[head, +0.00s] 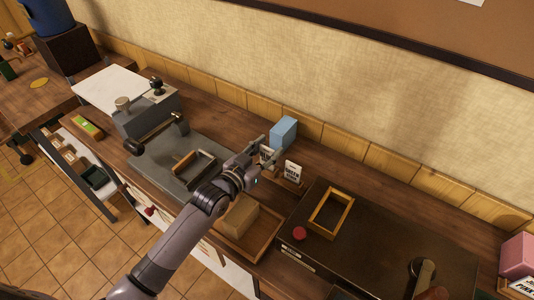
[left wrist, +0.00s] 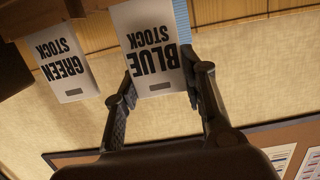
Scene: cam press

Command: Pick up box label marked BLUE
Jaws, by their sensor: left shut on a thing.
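The white label marked BLUE STOCK (left wrist: 150,45) is upside down in the left wrist view, between the two fingers of my left gripper (left wrist: 165,82). The gripper is shut on it. In the head view my left gripper (head: 262,153) is at the back of the counter, in front of the light blue box (head: 284,132); the label is mostly hidden there. The white GREEN STOCK label (head: 292,171) stands just to the right; it also shows in the left wrist view (left wrist: 65,62). My right gripper is not in view.
A wooden tray (head: 265,249) with a tan block is below my arm. A dark panel with a wooden frame (head: 331,212) and red button (head: 299,233) lies to the right. A grey press (head: 146,112) stands left. A pink box (head: 518,254) is far right.

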